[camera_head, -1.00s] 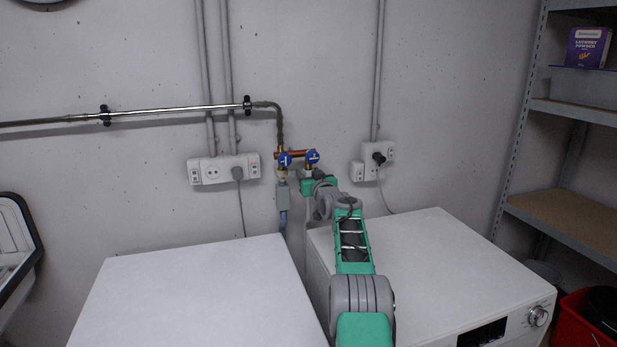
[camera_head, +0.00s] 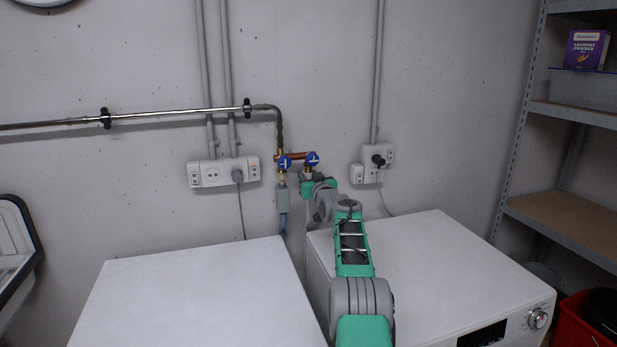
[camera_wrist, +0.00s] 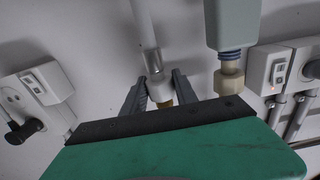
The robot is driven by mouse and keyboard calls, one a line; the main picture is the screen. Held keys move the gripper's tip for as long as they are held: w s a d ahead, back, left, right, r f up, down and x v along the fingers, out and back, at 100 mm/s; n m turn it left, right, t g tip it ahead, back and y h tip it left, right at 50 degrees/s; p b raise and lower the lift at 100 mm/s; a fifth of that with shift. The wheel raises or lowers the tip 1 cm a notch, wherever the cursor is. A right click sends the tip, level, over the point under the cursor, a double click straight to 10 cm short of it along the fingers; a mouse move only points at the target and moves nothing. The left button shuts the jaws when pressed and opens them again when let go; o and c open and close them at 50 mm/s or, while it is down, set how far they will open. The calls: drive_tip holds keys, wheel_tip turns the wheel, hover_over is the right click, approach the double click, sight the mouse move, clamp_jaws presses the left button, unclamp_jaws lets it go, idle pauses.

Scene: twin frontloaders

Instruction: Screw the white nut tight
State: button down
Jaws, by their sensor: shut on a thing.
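The white nut (camera_wrist: 159,88) sits between the two dark fingers of my gripper (camera_wrist: 159,92) in the wrist view. The fingers are shut on it from both sides. A brass end (camera_wrist: 166,103) shows just below it, and a grey hose (camera_wrist: 151,58) runs up from it. In the head view my gripper (camera_head: 307,186) is at the right blue-handled tap (camera_head: 312,159), and the nut is hidden or too small to make out. Whether the nut is tight cannot be seen.
Close beside the gripper, the left blue-handled tap (camera_head: 285,162) carries a grey box (camera_head: 283,198) on its hose. A cream nut (camera_wrist: 229,82) shows there in the wrist view. Sockets (camera_head: 223,172) flank the taps.

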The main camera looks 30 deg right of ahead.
drive_tip(key=shift+r, duration=0.1)
drive_tip(key=shift+d+r+n+y+p, duration=0.15)
drive_tip(key=shift+n+y+p, duration=0.25)
drive_tip(key=shift+y+p, duration=0.55)
drive_tip(key=n+y+p, duration=0.1)
drive_tip(key=p, duration=0.2)
drive_tip(key=shift+r+t, duration=0.1)
drive_tip(key=shift+t, duration=0.2)
drive_tip(key=p, duration=0.3)
drive_tip(key=shift+w+n+y, duration=0.15)
drive_tip(key=shift+n+y, duration=0.15)
drive_tip(key=shift+y, duration=0.05)
drive_tip(key=shift+y+p, duration=0.3)
drive_tip(key=shift+p, duration=0.85)
drive_tip(key=shift+a, duration=0.2)
drive_tip(key=shift+f+n, duration=0.3)
drive_tip(key=shift+f, duration=0.1)
drive_tip(key=c, duration=1.1)
unclamp_jaws()
drive_tip(key=shift+a, duration=0.1)
